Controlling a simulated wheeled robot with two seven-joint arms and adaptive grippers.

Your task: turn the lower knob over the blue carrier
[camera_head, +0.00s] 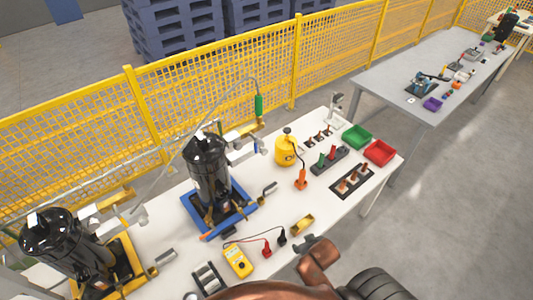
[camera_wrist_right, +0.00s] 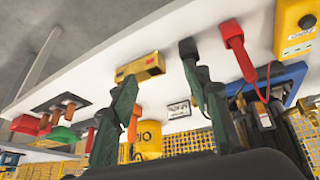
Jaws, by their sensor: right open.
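The blue carrier (camera_head: 240,222) stands on the white table and holds a black compressor (camera_head: 208,172). A pale valve fitting (camera_head: 243,144) sits behind and right of the compressor. Its knobs are too small to tell apart. The blue carrier also shows at the right edge of the wrist view (camera_wrist_right: 287,79). My right gripper (camera_head: 312,246) is at the table's front edge, right of the carrier and well short of the fitting. In the wrist view its two fingers (camera_wrist_right: 165,80) are spread with nothing between them. My left gripper is not in view.
A yellow meter (camera_head: 238,260), red clip (camera_head: 267,248), black clip (camera_head: 282,237) and yellow block (camera_head: 302,224) lie near the gripper. A yellow bottle (camera_head: 286,152), green bin (camera_head: 357,137) and red bin (camera_head: 380,153) stand farther right. A yellow fence (camera_head: 215,78) runs behind.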

